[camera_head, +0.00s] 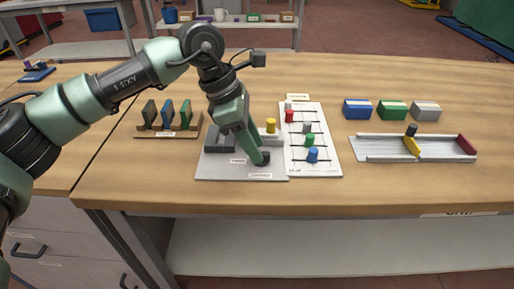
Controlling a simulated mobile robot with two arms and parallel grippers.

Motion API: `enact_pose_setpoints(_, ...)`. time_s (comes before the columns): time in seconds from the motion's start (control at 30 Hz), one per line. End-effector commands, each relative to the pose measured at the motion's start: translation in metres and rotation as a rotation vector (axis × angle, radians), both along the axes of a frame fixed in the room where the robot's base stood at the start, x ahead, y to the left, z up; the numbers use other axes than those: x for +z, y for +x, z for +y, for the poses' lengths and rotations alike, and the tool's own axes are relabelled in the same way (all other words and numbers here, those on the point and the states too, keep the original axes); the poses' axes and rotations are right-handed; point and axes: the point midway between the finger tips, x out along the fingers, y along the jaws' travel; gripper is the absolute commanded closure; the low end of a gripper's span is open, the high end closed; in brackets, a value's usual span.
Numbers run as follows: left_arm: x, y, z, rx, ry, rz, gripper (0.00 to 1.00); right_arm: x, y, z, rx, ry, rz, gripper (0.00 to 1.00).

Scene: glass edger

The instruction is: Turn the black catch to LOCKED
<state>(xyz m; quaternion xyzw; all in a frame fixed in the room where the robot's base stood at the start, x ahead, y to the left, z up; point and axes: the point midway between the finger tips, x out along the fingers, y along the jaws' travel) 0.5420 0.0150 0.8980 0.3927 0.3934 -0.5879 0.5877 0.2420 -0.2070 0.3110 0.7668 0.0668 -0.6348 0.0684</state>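A light grey plate (210,171) lies on the bench and carries a dark grey block-like fixture (219,142) and two small white labels, too small to read. My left gripper (259,157) comes down from above over this plate, its fingers slanting to the lower right. A dark piece at the fingertips, just above the front label (260,175), may be the black catch. The fingers cover much of it, so its setting cannot be told. Whether the fingers are closed on it cannot be told. My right gripper is not in view.
A yellow cylinder (271,125) stands behind the fingers. A white board (325,165) with coloured pegs adjoins the plate on the right. A rack with upright pieces (153,132) stands left. A grey channel tray (380,156) and three boxes stand right. The front bench strip is clear.

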Motion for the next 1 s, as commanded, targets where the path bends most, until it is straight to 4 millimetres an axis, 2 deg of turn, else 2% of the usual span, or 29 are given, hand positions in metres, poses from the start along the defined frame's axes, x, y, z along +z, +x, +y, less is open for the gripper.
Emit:
enact_pose_setpoints(0.17, -0.014, 0.000, -0.006, 0.000, -0.001, 0.001, 0.64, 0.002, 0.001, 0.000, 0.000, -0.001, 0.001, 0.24)
enact_pose_setpoints(0.43, -0.016, 0.000, -0.007, 0.000, -0.001, 0.000, 0.64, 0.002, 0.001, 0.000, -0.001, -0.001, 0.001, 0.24)
enact_pose_setpoints(0.47, -0.016, 0.000, -0.007, 0.000, -0.001, 0.000, 0.66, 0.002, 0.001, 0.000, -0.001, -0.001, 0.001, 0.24)
enact_pose_setpoints(0.5, -0.016, 0.000, -0.007, 0.000, -0.001, 0.000, 0.78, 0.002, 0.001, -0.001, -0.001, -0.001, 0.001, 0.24)
enact_pose_setpoints(0.6, -0.016, 0.000, -0.007, 0.000, -0.001, 0.000, 1.00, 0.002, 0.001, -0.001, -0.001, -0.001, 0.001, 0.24)
enact_pose_setpoints(0.93, -0.016, 0.000, -0.007, 0.021, -0.001, -0.001, 1.00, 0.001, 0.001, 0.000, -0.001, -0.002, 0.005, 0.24)
enact_pose_setpoints(1.0, -0.017, -0.001, -0.007, 0.042, -0.001, -0.002, 1.00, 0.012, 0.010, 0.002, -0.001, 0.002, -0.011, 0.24)
